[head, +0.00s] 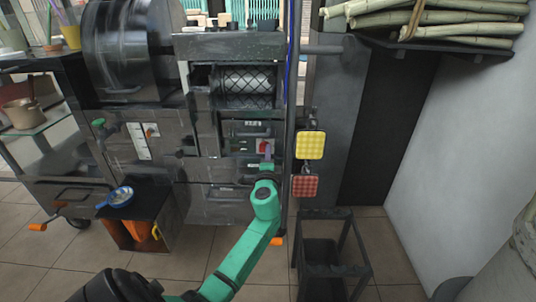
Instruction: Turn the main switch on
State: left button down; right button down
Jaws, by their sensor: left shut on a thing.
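The main switch (262,145) shows as a small red part on the control panel, at the right of the steel press's front. My left arm reaches up from the bottom of the head view. My left gripper (267,157) is at the panel, right at the lower part of the switch, and is shut on it. The gripper partly covers the switch, so I cannot tell its turned position. My right gripper is not in view.
The press has a ridged roller (247,86) above the panel. Yellow (310,145) and red (304,186) cloths hang close to the right of my gripper. A black stand (327,213) is below them. Sugarcane stalks (450,12) lie on a shelf at upper right.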

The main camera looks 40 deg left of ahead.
pick_arm(q)
jog(key=c, duration=0.8)
grip_release()
jog(key=v, duration=1.4)
jog(key=shift+s+d+p, duration=0.2)
jog(key=shift+p, duration=0.25)
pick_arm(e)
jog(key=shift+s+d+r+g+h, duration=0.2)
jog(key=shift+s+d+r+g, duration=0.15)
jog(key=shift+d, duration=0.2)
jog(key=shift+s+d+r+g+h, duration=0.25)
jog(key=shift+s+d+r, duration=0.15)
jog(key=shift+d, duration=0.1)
